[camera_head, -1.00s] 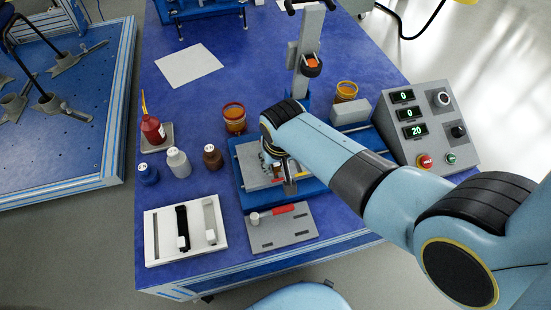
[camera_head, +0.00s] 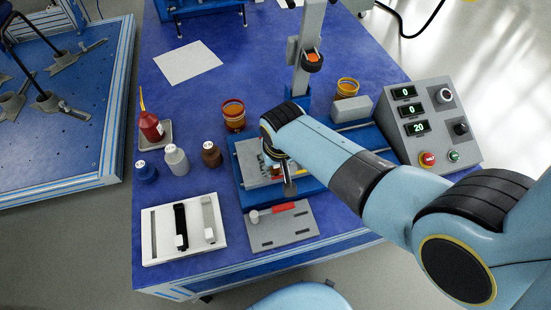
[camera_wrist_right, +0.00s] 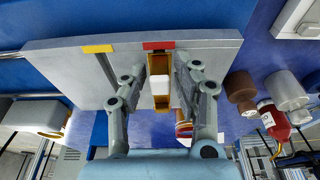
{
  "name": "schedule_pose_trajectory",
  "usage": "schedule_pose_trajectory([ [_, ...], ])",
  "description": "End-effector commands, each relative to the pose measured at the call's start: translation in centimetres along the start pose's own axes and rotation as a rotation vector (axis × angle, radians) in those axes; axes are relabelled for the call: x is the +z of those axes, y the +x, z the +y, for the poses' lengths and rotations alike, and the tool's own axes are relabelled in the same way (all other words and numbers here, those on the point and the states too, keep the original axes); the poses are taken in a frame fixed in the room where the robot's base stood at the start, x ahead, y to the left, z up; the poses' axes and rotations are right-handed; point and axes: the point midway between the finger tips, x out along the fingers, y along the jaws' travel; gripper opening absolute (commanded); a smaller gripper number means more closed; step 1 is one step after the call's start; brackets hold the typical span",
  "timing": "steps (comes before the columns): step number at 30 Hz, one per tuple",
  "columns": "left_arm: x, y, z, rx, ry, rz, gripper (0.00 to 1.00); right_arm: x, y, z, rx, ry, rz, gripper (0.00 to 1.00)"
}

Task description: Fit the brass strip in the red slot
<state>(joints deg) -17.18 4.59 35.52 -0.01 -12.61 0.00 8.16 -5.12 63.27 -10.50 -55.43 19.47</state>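The brass strip (camera_wrist_right: 159,102) with a white tab (camera_wrist_right: 160,85) shows between the fingers of my right gripper (camera_wrist_right: 160,72) in the right wrist view. A yellow mark (camera_wrist_right: 97,48) is to the left. In the head view the right gripper (camera_head: 289,187) is low over the plate, mostly hidden by my arm. My left gripper is not in view.
A white tray (camera_head: 153,250) holds a black strip (camera_head: 180,222) and a grey strip (camera_head: 209,215). A grey slotted board (camera_head: 285,238) with a red-handled tool (camera_head: 283,208) lies in front. Bottles stand left, a control box (camera_head: 440,130) right, and a grey post (camera_head: 307,50) rises behind.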

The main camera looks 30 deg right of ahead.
Motion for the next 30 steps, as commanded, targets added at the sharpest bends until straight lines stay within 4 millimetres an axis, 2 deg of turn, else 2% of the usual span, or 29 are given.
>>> schedule_pose_trajectory([
  [1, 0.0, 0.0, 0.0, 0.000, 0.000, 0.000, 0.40, 0.0, 0.0, 0.0, 0.000, 0.000, 0.000, 0.39],
  [3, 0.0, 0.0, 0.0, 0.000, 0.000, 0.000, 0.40, 0.0, 0.0, 0.0, 0.000, 0.000, 0.000, 0.45],
  [14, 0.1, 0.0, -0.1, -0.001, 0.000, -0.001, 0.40, -0.1, -0.6, 0.0, 0.000, 0.000, 0.001, 0.45],
  [20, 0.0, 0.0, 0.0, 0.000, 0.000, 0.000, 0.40, 0.0, -3.6, -0.1, -0.002, 0.002, 0.003, 0.45],
  [30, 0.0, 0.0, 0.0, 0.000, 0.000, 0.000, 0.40, 0.0, -10.3, -0.1, -0.002, 0.001, 0.001, 0.45],
])
